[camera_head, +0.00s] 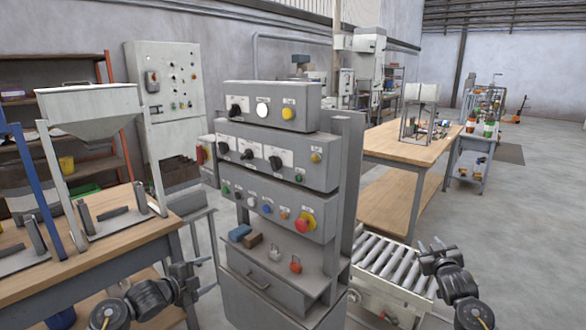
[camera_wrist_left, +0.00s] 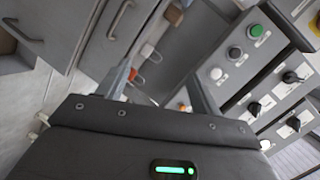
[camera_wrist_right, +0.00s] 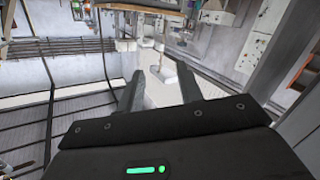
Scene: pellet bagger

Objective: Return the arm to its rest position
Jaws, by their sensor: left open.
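My left gripper (camera_head: 204,272) is at the left of the grey control cabinet (camera_head: 262,277), low beside its front. In the left wrist view its two fingers (camera_wrist_left: 160,88) stand apart with nothing held between them, and the cabinet's buttons and knobs show beyond. My right gripper (camera_head: 430,246) is at the right of the cabinet, over the roller conveyor (camera_head: 385,262) as seen from the head. In the right wrist view its fingers (camera_wrist_right: 160,92) are apart and empty. I cannot tell whether either gripper touches anything.
The cabinet's ledge holds a blue block (camera_head: 240,232), a brown block (camera_head: 253,240) and an orange padlock (camera_head: 296,264). A red emergency button (camera_head: 303,224) is above them. A wooden table (camera_head: 70,277) with a hopper (camera_head: 92,108) stands left. Open floor (camera_head: 500,240) lies right.

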